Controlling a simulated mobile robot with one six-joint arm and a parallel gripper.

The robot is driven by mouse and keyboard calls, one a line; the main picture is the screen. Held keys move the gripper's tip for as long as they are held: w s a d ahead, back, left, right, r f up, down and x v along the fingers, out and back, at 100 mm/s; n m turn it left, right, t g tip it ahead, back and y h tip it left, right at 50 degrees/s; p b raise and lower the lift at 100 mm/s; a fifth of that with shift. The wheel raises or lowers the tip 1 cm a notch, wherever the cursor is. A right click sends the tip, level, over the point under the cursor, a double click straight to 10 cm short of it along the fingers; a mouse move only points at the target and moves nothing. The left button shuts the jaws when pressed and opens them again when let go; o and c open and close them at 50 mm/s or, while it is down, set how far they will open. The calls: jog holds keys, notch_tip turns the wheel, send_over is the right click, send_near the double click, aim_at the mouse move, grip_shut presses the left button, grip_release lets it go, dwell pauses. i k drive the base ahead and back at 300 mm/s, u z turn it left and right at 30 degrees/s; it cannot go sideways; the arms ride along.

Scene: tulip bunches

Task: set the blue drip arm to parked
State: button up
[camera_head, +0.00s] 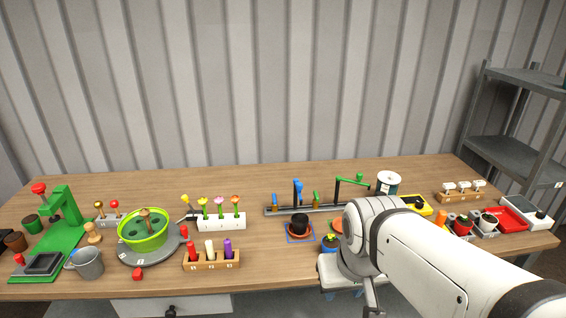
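The blue drip arm (297,186) stands on a dark post near the middle of a long grey rail (277,212) at the back of the bench. It looks short from here, so its exact direction is hard to tell. A black pot on a reddish saucer (299,237) stands in front of it on a blue-edged square. A green drip arm (350,182) on the same rail reaches out sideways. My white arm comes in from the lower right and bends down at the bench's front edge. My gripper (371,297) is low there, mostly hidden, apart from the blue arm; its fingers cannot be made out.
A small blue-topped piece (275,200) and a green one (316,198) also stand on the rail. A white block with tulips (221,221) is to the left. A white canister (388,182) and a yellow tray (418,205) are to the right. My arm covers part of the bench.

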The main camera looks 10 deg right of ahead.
aim_at(299, 186)
jog(key=i, duration=0.85)
